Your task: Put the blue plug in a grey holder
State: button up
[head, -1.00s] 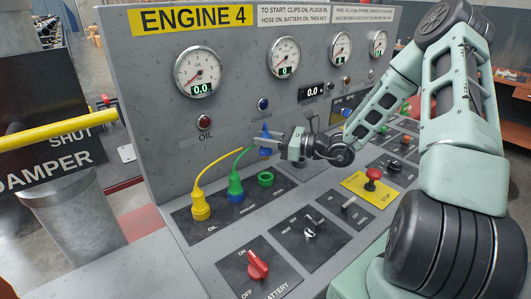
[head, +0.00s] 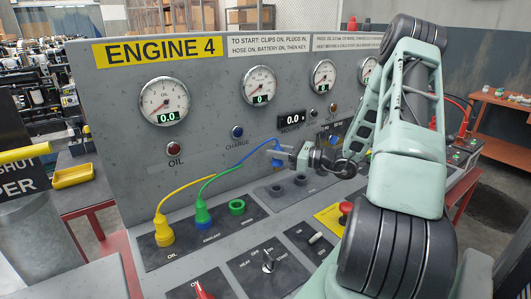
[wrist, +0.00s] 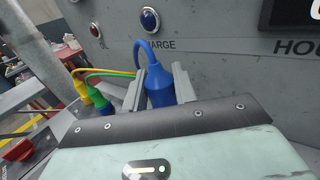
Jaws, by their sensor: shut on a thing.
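The blue plug (head: 277,162) is gripped upright in my gripper (head: 273,153), in front of the panel's upright face. In the wrist view the blue plug (wrist: 160,88) sits between the two grey fingers, its blue cable curving up and left. In the head view two dark grey holders, a left one (head: 275,189) and a right one (head: 300,181), show as empty rings on the sloped panel below my gripper. The plug is above the panel, apart from them. Its lower end is partly hidden in the wrist view.
A yellow plug (head: 163,231) and a green plug (head: 202,213) stand in holders to the left. An empty green holder (head: 237,207) is beside the green plug. A red stop button (head: 345,208) and a key switch (head: 268,262) stand up from the panel.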

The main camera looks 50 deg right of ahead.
jog(key=shift+f+b, duration=3.2)
jog(key=shift+f, duration=1.15)
jog(key=o, duration=1.1)
jog(key=b+v, duration=0.1)
jog(key=v, duration=0.6)
jog(key=shift+s+d, duration=0.1)
jog(key=shift+s, duration=0.1)
jog(key=shift+d, duration=0.1)
